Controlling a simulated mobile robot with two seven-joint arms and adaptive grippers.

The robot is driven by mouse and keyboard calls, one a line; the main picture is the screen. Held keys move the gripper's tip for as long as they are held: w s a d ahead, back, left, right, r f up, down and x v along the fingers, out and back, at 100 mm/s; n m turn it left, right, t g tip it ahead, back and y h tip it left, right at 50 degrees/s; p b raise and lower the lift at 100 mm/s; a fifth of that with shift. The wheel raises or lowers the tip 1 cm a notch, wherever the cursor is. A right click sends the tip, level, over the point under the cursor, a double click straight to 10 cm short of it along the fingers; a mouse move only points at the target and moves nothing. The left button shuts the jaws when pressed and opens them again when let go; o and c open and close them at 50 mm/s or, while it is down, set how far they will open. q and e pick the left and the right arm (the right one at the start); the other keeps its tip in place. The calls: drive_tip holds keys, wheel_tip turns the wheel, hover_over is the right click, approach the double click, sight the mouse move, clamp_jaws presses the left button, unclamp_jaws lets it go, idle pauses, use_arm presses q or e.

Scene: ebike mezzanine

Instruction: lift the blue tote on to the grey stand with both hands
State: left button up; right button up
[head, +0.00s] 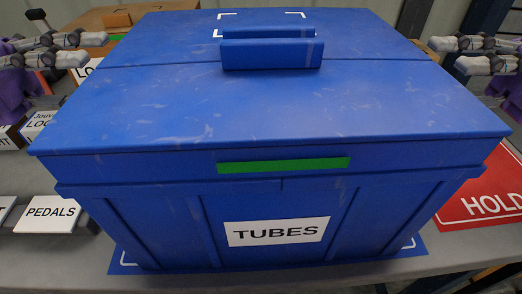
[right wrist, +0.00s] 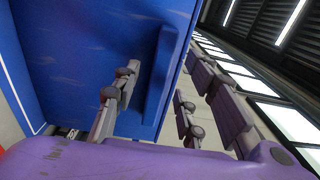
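The blue tote (head: 150,120) with a closed lid and a TUBES label stands on a blue mat (head: 410,251) on a grey bench top. My left gripper (head: 80,50) is open at the tote's left side, its fingers pointing towards it. My right gripper (head: 455,54) is open at the right side. In the right wrist view the tote (right wrist: 85,60) fills the upper left. A blue ledge (right wrist: 163,85) lies between the spread fingers of my right gripper (right wrist: 155,110); I cannot tell if they touch it. I cannot make out a separate grey stand.
A red HOLD mat (head: 485,195) lies right of the tote. A bin labelled PEDALS (head: 50,214) and other labelled boxes (head: 38,124) stand at the left. A brown box (head: 150,13) is behind. The tote hides much of the area beyond it. Bare bench (head: 60,262) shows in front.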

use_arm(q)
drive_tip(key=shift+d, duration=0.7)
use_arm(e)
drive_tip(key=shift+a, duration=0.7)
use_arm(q)
drive_tip(key=shift+w, duration=0.1)
clamp_jaws()
use_arm(e)
clamp_jaws()
use_arm(q)
drive_tip(key=shift+r, duration=0.3)
use_arm(e)
drive_tip(key=shift+d+r, duration=0.1)
drive_tip(key=shift+r, duration=0.2)
